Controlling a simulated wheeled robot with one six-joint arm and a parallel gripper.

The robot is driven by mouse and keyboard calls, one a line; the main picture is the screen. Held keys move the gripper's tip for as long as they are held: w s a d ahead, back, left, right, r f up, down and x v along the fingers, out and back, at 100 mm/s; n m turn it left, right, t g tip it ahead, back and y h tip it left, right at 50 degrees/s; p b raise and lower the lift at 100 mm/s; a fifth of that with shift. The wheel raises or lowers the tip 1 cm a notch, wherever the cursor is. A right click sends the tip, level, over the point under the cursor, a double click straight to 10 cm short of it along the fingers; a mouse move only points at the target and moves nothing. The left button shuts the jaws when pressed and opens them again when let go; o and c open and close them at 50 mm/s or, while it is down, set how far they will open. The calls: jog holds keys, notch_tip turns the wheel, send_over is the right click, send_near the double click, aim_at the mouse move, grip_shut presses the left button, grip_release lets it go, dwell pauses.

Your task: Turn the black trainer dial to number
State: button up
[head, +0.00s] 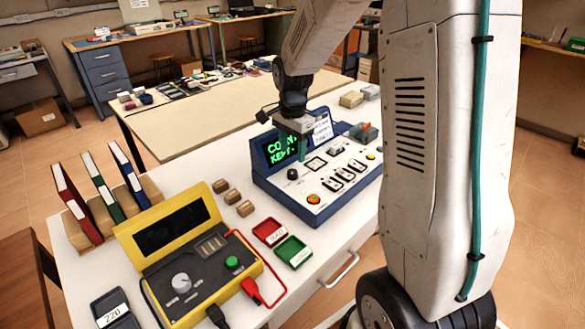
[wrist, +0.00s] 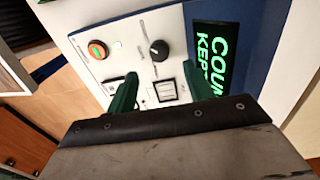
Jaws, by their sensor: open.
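The black dial (head: 292,174) sits on the white panel of the blue trainer box (head: 262,185), near its left end below the screen. In the wrist view the dial (wrist: 159,50) is a round black knob with a small pale mark; its scale is too small to read. My gripper (head: 304,157) hangs above the panel, pointing down, to the right of the dial in the head view. In the wrist view my gripper (wrist: 172,72) has its green fingers apart with nothing between them. The dial lies beyond the fingertips, not touched by them.
The trainer has a lit screen (wrist: 215,50) with green letters, an orange-red button (wrist: 97,49) and several switches. A yellow device (head: 200,255) with a white knob, red and green trays, and wooden blocks stand on the white table. My arm hides the table's right side.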

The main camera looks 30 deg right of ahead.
aim_at(293, 171)
notch_tip(293, 171, down, 7)
dwell(0.3)
jog(key=c, duration=1)
